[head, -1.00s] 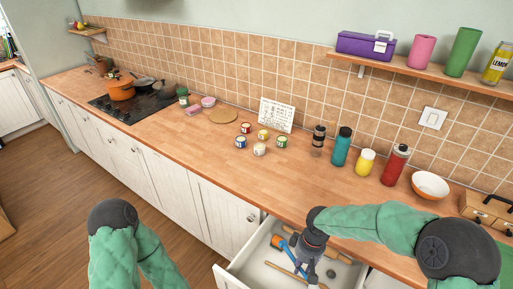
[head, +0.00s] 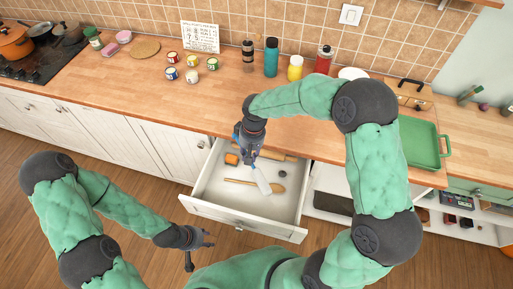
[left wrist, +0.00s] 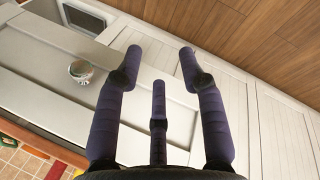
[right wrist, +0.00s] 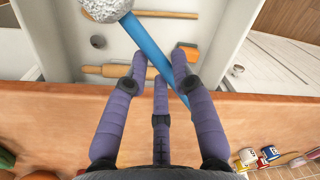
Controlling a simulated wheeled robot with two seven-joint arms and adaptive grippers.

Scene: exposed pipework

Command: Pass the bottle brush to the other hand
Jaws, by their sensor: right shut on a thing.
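The bottle brush (right wrist: 147,52) has a blue handle and a pale, bristly round head in the right wrist view. In the head view its head (head: 262,182) points down toward the front right, over the open drawer. My right gripper (head: 248,152) is shut on the blue handle; its fingers (right wrist: 160,75) hide part of it. My left gripper (head: 205,240) is empty and in front of the drawer, apart from the brush. In the left wrist view its fingers (left wrist: 160,65) are spread wide.
The open drawer (head: 215,208) holds a wooden spoon (head: 240,182), a rolling pin (right wrist: 115,72), an orange-and-green sponge (right wrist: 188,52) and a dark round thing (right wrist: 98,41). Above it, the wooden counter (head: 150,105) carries jars and bottles. A green tray (head: 420,145) is at right.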

